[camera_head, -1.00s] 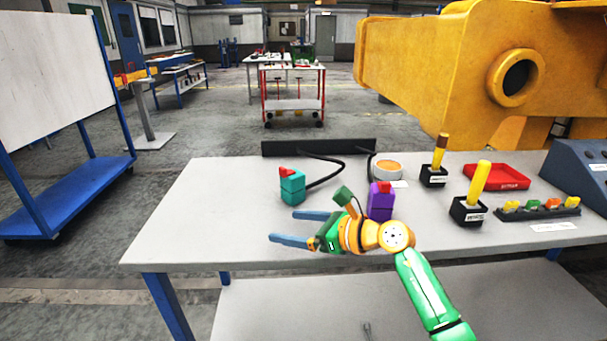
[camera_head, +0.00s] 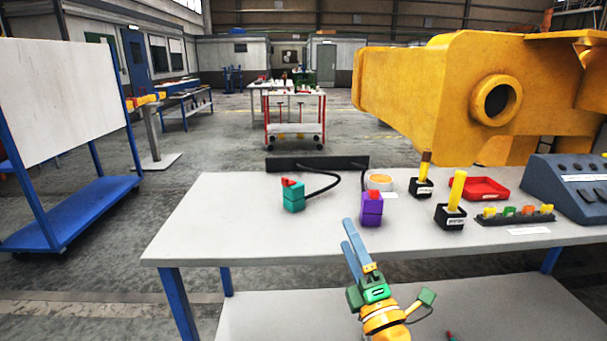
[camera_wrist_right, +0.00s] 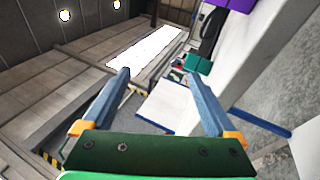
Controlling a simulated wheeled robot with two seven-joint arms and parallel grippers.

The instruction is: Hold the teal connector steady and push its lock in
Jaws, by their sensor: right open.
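The teal connector (camera_head: 293,199) stands on the left part of the white table, with a red lock (camera_head: 290,182) on its top and a black cable behind it. It also shows in the right wrist view (camera_wrist_right: 197,64), near the top. My right gripper (camera_head: 349,236) is open and empty at the table's front edge, pointing up and away from me. It is to the right of the teal connector and apart from it. Its two blue fingers also show in the right wrist view (camera_wrist_right: 160,95). My left gripper is not in view.
A purple connector (camera_head: 372,209) with a red lock stands just beyond my right gripper. To the right are an orange-topped disc (camera_head: 380,182), yellow-handled posts, a red tray (camera_head: 482,189) and a row of coloured parts (camera_head: 515,216). The white table (camera_head: 235,215) is bare around the teal connector.

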